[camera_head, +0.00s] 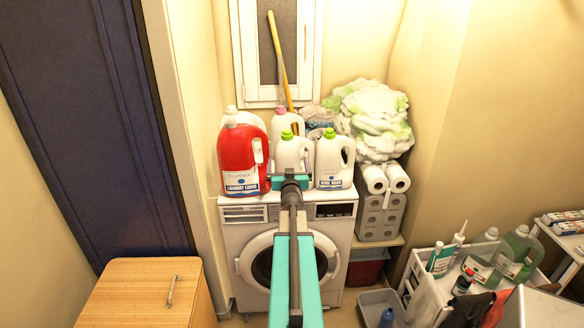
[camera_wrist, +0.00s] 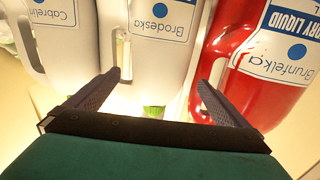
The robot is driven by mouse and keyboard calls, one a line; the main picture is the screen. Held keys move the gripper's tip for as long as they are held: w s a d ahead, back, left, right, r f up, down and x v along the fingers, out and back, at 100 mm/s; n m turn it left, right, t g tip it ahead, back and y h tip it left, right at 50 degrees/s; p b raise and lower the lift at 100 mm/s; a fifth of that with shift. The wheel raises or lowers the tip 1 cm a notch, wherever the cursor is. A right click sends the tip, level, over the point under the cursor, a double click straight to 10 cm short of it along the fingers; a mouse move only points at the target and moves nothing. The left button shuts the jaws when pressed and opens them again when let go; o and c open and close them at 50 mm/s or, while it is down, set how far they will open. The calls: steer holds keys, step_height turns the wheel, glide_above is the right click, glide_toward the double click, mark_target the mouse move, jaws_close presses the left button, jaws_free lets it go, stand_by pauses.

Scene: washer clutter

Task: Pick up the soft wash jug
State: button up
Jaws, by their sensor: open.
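No label I can read says soft wash. A white jug with a green cap (camera_head: 291,152) stands in the middle of the front row on the washing machine, its lower part hidden behind my gripper (camera_head: 290,178). In the wrist view this white jug (camera_wrist: 147,68) carries a "Brodeska" label, upside down. My gripper (camera_wrist: 159,76) is open, with one finger to each side of the jug's upper part. Its green cap (camera_wrist: 154,112) shows between the fingers, near the palm. I cannot tell whether the fingers touch the jug.
A red laundry liquid jug (camera_head: 238,158) stands close on the left and another green-capped white jug (camera_head: 332,166) close on the right. A pink-capped white jug (camera_head: 281,121) is behind. Paper rolls (camera_head: 380,205) and a crumpled bundle (camera_head: 372,115) fill the right.

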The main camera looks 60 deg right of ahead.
mark_target(287, 158)
steer(key=shift+w+d, duration=0.2)
steer(key=shift+d, duration=0.05)
steer(key=shift+d, duration=0.1)
steer(key=shift+p+x, duration=1.15)
steer(key=shift+x, duration=1.4)
steer(key=shift+c, duration=0.5)
steer(key=c, duration=1.8)
steer(key=shift+r, duration=0.1)
steer(key=shift+c, duration=1)
steer(key=shift+r, duration=0.15)
